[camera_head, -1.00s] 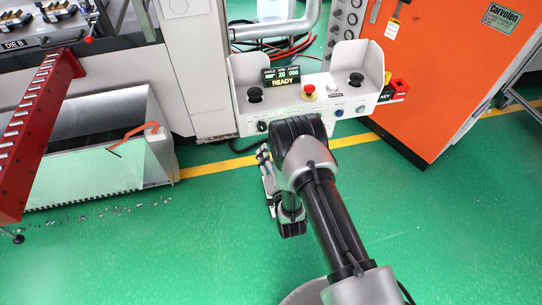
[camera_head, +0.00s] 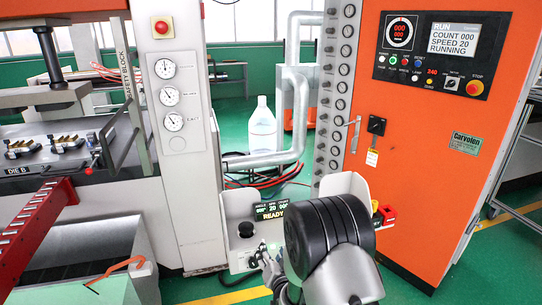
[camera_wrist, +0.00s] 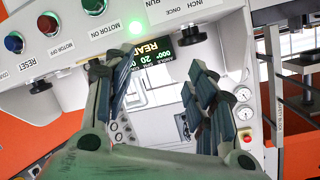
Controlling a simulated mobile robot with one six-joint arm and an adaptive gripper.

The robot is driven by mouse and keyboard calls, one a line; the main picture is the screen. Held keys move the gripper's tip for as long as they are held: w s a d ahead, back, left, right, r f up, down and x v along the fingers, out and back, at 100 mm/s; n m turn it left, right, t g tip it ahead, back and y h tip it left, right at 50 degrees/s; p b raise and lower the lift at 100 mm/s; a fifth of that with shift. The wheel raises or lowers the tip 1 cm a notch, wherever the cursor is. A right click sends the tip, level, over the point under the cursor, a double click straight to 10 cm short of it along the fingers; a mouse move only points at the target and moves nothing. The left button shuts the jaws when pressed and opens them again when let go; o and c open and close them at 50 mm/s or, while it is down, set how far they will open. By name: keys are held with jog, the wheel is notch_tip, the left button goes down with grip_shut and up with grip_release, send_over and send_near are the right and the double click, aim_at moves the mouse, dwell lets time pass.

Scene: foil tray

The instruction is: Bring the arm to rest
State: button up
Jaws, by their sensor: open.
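My gripper (camera_wrist: 160,88) is open in the wrist view, its two dark padded fingers apart with nothing between them. Behind the fingers is the light grey control box (camera_wrist: 75,25) with its buttons, a lit green lamp (camera_wrist: 137,27) and a display (camera_wrist: 150,58) reading READY. In the head view my arm rises in front of the same control box (camera_head: 232,208) and covers its right part. My gripper is low beside the arm there, mostly hidden. I cannot tell from the view whether it touches the box.
An orange cabinet (camera_head: 420,170) with a panel reading RUNNING (camera_head: 450,50) stands right. The press (camera_head: 85,165) with a red slatted chute (camera_head: 35,225) stands left. Pipes (camera_head: 290,110) and a white jug (camera_head: 262,130) are behind. Green floor (camera_head: 500,270) is clear at lower right.

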jog(key=s+d+r+n+g+h, duration=0.1)
jog(key=s+d+r, duration=0.25)
jog(key=r, duration=0.25)
jog(key=s+d+r+g, duration=0.2)
jog(key=s+r, duration=0.2)
jog(key=r, duration=0.2)
jog(key=s+d+r+n+g+h, duration=0.1)
jog(key=s+d+r, duration=0.2)
jog(key=s+r, duration=0.15)
jog(key=s+d+r+g, duration=0.1)
jog(key=s+g, duration=0.1)
jog(key=s, duration=0.7)
jog(key=s+d+r+n+g, duration=0.1)
jog(key=s+d+r+g, duration=0.1)
jog(key=s, duration=0.7)
jog(key=s+d+r+g+h, duration=0.1)
jog(key=s+d+r, duration=0.1)
jog(key=s, duration=0.8)
jog(key=shift+d+n+g, duration=0.2)
jog(key=shift+n+g, duration=0.2)
jog(key=shift+c, duration=0.2)
